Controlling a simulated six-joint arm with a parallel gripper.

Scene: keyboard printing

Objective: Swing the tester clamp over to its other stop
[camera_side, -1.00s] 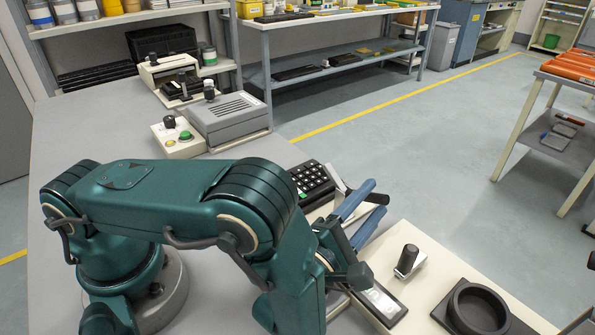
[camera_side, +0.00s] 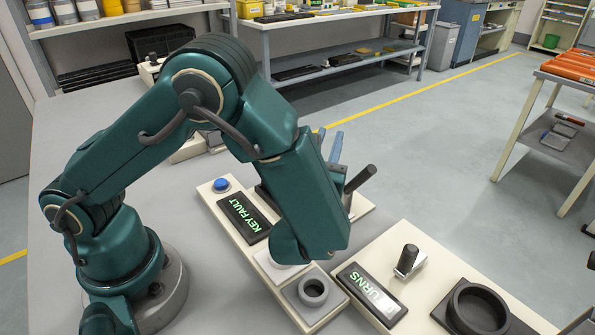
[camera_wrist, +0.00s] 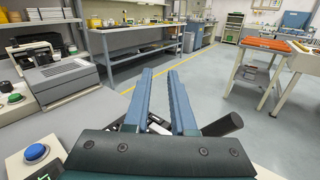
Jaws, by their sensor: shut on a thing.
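The tester clamp shows as a dark handle (camera_side: 360,179) sticking up at a tilt beside my gripper. In the wrist view the handle (camera_wrist: 222,125) lies just right of my blue fingers, with pale and dark parts between the fingers lower down. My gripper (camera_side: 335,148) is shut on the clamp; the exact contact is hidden. The fingers (camera_wrist: 160,80) point away over the bench's far edge. The tester base (camera_side: 225,222) is cream, with a blue button (camera_side: 221,185) and a display reading KEY FAULT (camera_side: 244,217). My forearm hides much of the tester.
A round dark socket (camera_side: 313,291), a second display (camera_side: 371,295), a black knob (camera_side: 408,258) and a dark round dish (camera_side: 478,308) stand to the right. A grey machine (camera_wrist: 67,80) sits at left. Open floor lies beyond the bench.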

